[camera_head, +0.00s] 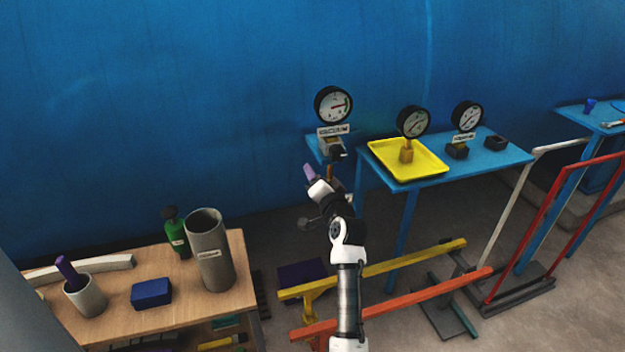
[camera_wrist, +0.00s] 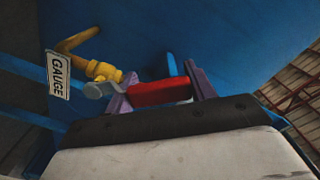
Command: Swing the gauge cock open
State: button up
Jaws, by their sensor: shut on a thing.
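The gauge cock shows in the wrist view as a brass body (camera_wrist: 103,72) with a grey pivot end and a red lever (camera_wrist: 160,92). A white "GAUGE" tag (camera_wrist: 58,75) hangs beside it. My gripper (camera_wrist: 160,90) has its purple fingers at the two ends of the red lever and is shut on it. In the head view my gripper (camera_head: 310,172) is below the left dial gauge (camera_head: 333,104), by the brass pipe (camera_head: 330,171). My arm and gripper hide the lever there.
A blue table (camera_head: 480,170) right of my gripper holds a yellow tray (camera_head: 430,157) and more gauges. Yellow (camera_head: 390,266) and orange (camera_head: 400,305) rails cross low beside my arm. A wooden table (camera_head: 120,269) with a grey cylinder (camera_head: 210,250) stands left. The blue wall is close behind.

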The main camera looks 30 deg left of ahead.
jog(key=shift+w+d+r+m+p, duration=0.4)
jog(key=shift+w+r+m+p, duration=0.15)
jog(key=shift+m, duration=0.55)
jog(key=o, duration=1.1)
jog(key=shift+s+f, duration=0.1)
jog(key=b+v, duration=0.3)
jog(key=v, duration=1)
jog(key=shift+s+d+b, duration=0.25)
jog(key=shift+b, duration=0.15)
jog(key=shift+c, duration=0.2)
